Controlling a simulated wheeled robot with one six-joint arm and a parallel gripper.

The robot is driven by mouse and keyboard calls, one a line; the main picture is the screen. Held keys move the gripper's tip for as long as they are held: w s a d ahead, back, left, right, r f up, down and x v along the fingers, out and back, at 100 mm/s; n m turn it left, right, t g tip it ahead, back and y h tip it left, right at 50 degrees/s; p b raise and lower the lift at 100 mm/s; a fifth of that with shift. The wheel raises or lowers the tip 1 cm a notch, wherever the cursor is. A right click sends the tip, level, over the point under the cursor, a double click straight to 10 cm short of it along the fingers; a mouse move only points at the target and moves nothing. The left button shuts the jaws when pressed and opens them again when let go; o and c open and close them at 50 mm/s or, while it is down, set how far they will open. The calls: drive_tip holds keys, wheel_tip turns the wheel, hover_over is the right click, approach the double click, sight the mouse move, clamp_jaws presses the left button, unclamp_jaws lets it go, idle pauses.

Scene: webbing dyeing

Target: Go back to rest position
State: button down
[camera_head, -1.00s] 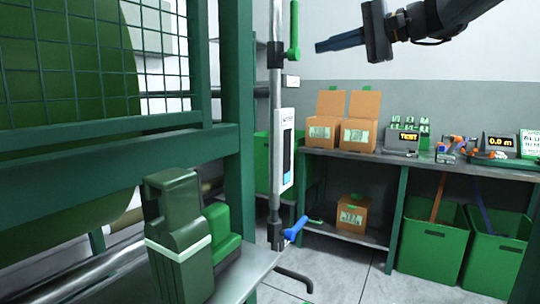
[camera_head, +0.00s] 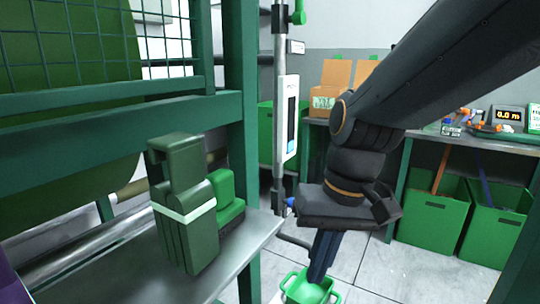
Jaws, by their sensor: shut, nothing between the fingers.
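My gripper (camera_head: 319,272) points down in the lower middle of the head view, with its dark blue fingers together and nothing seen between them. The fingertips overlap a green open container (camera_head: 302,290) at the bottom edge. I cannot tell whether they are inside it or above it. My dark arm comes in from the upper right and hides part of the workbench.
A steel pole with a white gauge (camera_head: 287,118) stands left of my arm. A dark green machine frame (camera_head: 238,150) and metal shelf (camera_head: 250,240) fill the left. Cardboard boxes (camera_head: 325,97) and green bins (camera_head: 433,215) stand behind. Grey floor (camera_head: 395,270) is clear at lower right.

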drive_tip(key=s+d+f+n+h, duration=0.1)
drive_tip(key=s+d+f+n, duration=0.1)
drive_tip(key=s+f, duration=0.15)
drive_tip(key=d+r+m+h+p, duration=0.1)
drive_tip(key=d+r+m+p, duration=0.2)
drive_tip(key=d+r+p, duration=0.6)
drive_tip(key=r+p, duration=0.1)
drive_tip(key=p, duration=0.8)
drive_tip(key=shift+s+r, duration=0.2)
drive_tip(key=shift+s, duration=0.1)
